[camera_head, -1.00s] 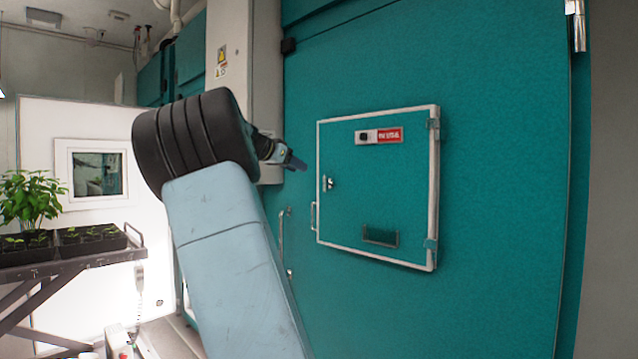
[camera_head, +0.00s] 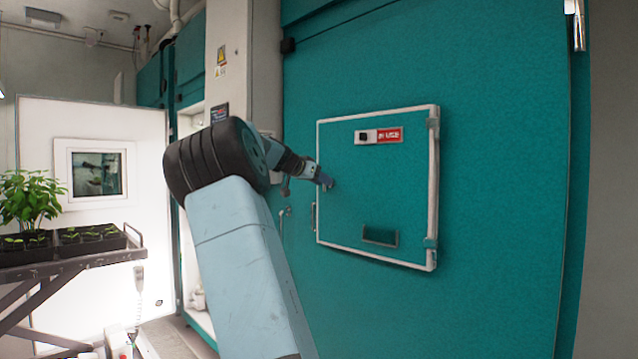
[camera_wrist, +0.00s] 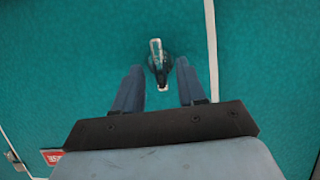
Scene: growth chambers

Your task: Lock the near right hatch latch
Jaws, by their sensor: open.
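The hatch (camera_head: 378,205) is a teal panel with a pale frame on the large teal chamber door, and it looks shut. Its latch (camera_wrist: 158,62) is a small metal lever on a dark round base, near the hatch's left edge. In the wrist view the lever lies along the picture's up-down direction, between and just beyond my two fingertips. My gripper (camera_wrist: 158,75) is open, one finger on each side of the latch, and I cannot tell if either touches it. In the head view my gripper (camera_head: 327,181) covers the latch.
A pull handle (camera_head: 314,216) sits at the hatch's left edge, below the latch. A red "in use" sign (camera_head: 389,135) is on the hatch's upper part, with a small pocket (camera_head: 380,236) lower down. A cart (camera_head: 75,258) with potted plants stands at the left, clear of my arm.

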